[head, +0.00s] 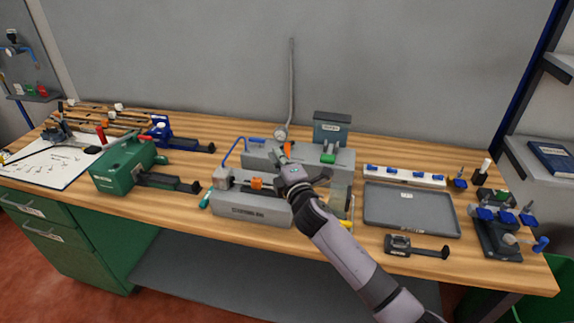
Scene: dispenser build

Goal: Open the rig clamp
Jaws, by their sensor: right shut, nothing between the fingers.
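A grey rig stands in the middle of the bench, with a front block (250,208) and a rear block (335,157). An orange part (257,183) sits on top of the front block, and another orange part (288,147) shows at the rear block. I cannot tell which part is the clamp, or its state. My right gripper (281,155) is shut and empty over the middle of the rig, close to the rear orange part. My arm and gripper hide the rig's right-front part. I cannot tell whether the gripper touches the rig. My left gripper is not in view.
A green machine (122,165) stands left of the rig. A grey tray (410,208) lies at right, with a white rack (404,175) behind it and a small black tool (415,246) in front. A dark box (332,127) stands behind the rig. A blue-topped fixture (497,235) is far right.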

